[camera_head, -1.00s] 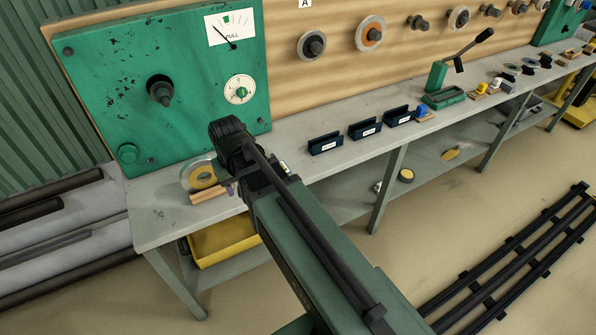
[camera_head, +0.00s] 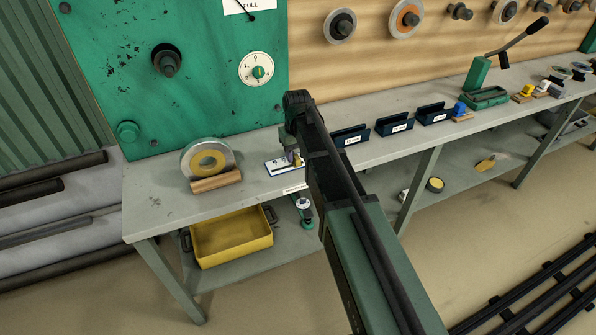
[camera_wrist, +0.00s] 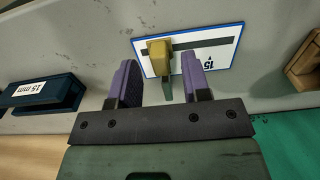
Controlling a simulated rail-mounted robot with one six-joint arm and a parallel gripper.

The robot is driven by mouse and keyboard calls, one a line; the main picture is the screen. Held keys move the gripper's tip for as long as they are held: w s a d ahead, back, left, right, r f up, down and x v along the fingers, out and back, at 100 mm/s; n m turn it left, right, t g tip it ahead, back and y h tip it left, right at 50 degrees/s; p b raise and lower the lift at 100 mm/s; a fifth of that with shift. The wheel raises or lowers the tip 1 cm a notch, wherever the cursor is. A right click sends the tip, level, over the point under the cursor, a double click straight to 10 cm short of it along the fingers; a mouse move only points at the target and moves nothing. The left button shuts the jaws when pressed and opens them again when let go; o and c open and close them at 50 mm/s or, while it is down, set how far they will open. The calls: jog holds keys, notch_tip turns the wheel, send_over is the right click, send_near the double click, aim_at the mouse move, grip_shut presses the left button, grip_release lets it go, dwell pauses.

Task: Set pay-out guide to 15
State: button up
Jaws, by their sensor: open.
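The pay-out guide is a white, blue-edged plate (camera_head: 277,168) on the bench's front part, with a dark slot and a small yellow slider (camera_head: 297,159). In the wrist view the plate (camera_wrist: 222,52) carries a number that looks like 15, right of the yellow slider (camera_wrist: 159,50). A greenish piece shows just below the slider. My gripper (camera_wrist: 160,76) is open, its two purple fingers on either side of the slider with gaps visible. My forearm hides part of the gripper and plate's surroundings in the head view.
A metal-and-yellow coil (camera_head: 208,162) on a wooden block stands left of the plate. Dark blue holders (camera_head: 394,123) stand to the right. The green panel (camera_head: 190,90) with a dial rises behind. A yellow tray (camera_head: 232,238) sits on the lower shelf.

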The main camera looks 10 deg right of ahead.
notch_tip(320, 180, down, 3)
jog(key=shift+r+b, duration=0.2)
jog(key=shift+b, duration=0.35)
jog(key=shift+r, duration=0.1)
jog(key=shift+c, duration=0.2)
grip_shut()
